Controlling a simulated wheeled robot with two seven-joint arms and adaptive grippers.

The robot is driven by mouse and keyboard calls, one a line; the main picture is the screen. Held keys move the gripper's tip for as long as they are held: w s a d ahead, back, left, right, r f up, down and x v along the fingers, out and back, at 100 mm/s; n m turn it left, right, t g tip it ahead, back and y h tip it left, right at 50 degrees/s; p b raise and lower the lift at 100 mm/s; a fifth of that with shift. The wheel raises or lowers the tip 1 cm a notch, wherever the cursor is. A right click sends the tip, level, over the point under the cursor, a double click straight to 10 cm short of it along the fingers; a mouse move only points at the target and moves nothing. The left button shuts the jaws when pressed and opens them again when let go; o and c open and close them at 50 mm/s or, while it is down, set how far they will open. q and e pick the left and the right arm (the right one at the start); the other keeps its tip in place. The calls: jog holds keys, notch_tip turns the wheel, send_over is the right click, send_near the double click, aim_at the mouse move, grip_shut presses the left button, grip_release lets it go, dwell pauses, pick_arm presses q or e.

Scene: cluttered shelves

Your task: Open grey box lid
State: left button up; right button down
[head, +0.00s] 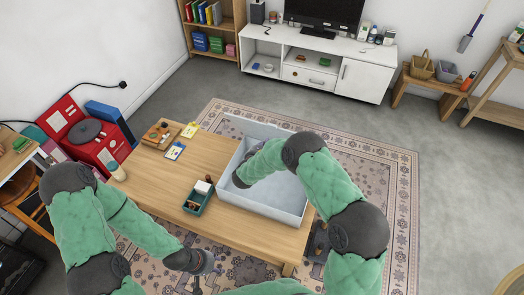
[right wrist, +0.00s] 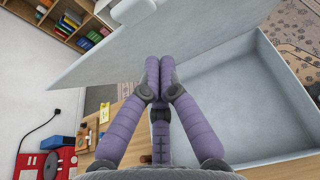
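The grey box (head: 292,203) stands on the right end of the wooden table, its pale interior in sight. In the right wrist view the box (right wrist: 285,75) lies at the right, and a broad grey panel, seemingly its lid (right wrist: 110,55), stands tilted at upper left. My right gripper (right wrist: 158,62) has its purple fingers together in front of the panel's lower edge. I cannot tell whether they touch it. In the head view my right arm reaches over the box and partly hides it. My left gripper (head: 205,264) hangs near the table's front edge, away from the box; its fingers are unclear.
A dark green tray (head: 199,197) with small items stands left of the box. A wooden board (head: 160,135), cards and a pale bottle (head: 117,172) are farther left on the table (head: 150,180). A white TV cabinet (head: 330,72) stands behind, across open floor.

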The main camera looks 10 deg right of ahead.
jog(key=shift+w+d+r, duration=0.45)
jog(key=shift+w+d, duration=0.1)
jog(key=shift+w, duration=0.2)
jog(key=shift+w+d+r, duration=0.45)
jog(key=shift+w+d, duration=0.05)
jog(key=shift+w, duration=0.2)
jog(key=w+d+r+g+p, duration=0.1)
jog(key=w+d+r, duration=0.2)
jog(key=w, duration=0.3)
jog(key=w+d+r+g+y+p, duration=0.1)
jog(key=w+d+r+p, duration=0.1)
jog(key=w+d, duration=0.3)
jog(key=shift+w+d+r+y, duration=0.15)
jog(key=shift+w+r+y, duration=0.15)
jog(key=shift+w+r, duration=0.35)
jog(key=shift+s, duration=0.1)
